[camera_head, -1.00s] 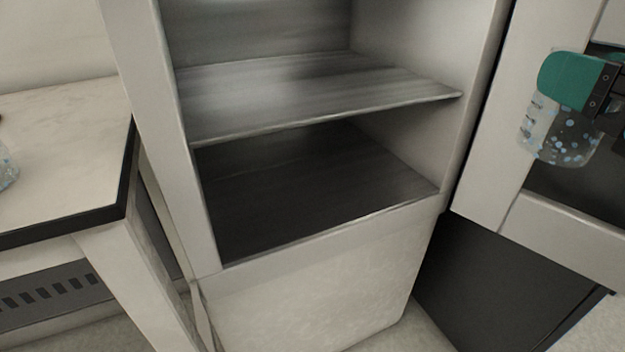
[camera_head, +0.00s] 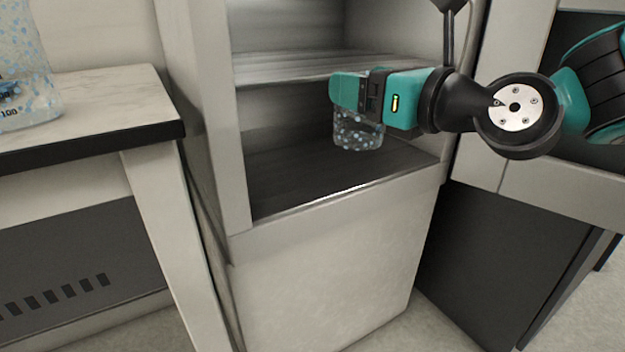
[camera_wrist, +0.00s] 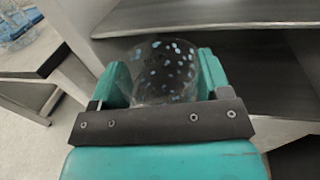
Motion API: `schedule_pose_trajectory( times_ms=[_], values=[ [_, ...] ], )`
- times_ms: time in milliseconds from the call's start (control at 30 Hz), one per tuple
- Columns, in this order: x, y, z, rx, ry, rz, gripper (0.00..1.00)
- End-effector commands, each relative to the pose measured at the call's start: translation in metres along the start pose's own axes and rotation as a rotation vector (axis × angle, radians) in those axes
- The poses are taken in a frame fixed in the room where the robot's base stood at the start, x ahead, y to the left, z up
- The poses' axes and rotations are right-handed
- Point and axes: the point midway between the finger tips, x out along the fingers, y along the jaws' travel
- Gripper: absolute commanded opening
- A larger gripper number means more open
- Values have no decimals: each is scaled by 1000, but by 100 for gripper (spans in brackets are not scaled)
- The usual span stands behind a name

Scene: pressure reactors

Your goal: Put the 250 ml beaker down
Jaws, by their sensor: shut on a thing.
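The 250 ml beaker (camera_head: 358,134) is clear glass with blue and pale speckles. My gripper (camera_head: 350,95) is shut on it and holds it upright in the opening of the cabinet's lower compartment. The beaker's upper part is hidden by the gripper in the head view. In the wrist view the beaker (camera_wrist: 163,70) sits between the two teal fingers of my gripper (camera_wrist: 162,75). The lower shelf floor (camera_head: 290,180) is dark and bare below the beaker. I cannot tell whether the beaker's base touches it.
The upper shelf (camera_head: 290,66) runs just above my gripper. The cabinet's left side wall (camera_head: 215,110) and front lip (camera_head: 340,200) bound the compartment. A light-topped bench (camera_head: 110,95) stands at left with another speckled vessel (camera_head: 25,80) on it. The lower shelf looks otherwise empty.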

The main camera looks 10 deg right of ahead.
Motion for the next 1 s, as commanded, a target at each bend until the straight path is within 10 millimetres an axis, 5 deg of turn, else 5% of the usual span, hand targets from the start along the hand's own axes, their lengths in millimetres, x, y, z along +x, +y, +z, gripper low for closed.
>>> schedule_pose_trajectory(
  times_ms=[33, 100, 333, 567, 1000],
  values=[
    [0, -16, -41, 3, 1, -36, 42],
    [-1, -34, -65, 3, 0, -75, 42],
    [-8, -79, -118, 4, -4, -170, 42],
    [-8, -93, -127, 5, -6, -196, 42],
    [38, -102, -120, 8, -3, -195, 42]
  ],
)
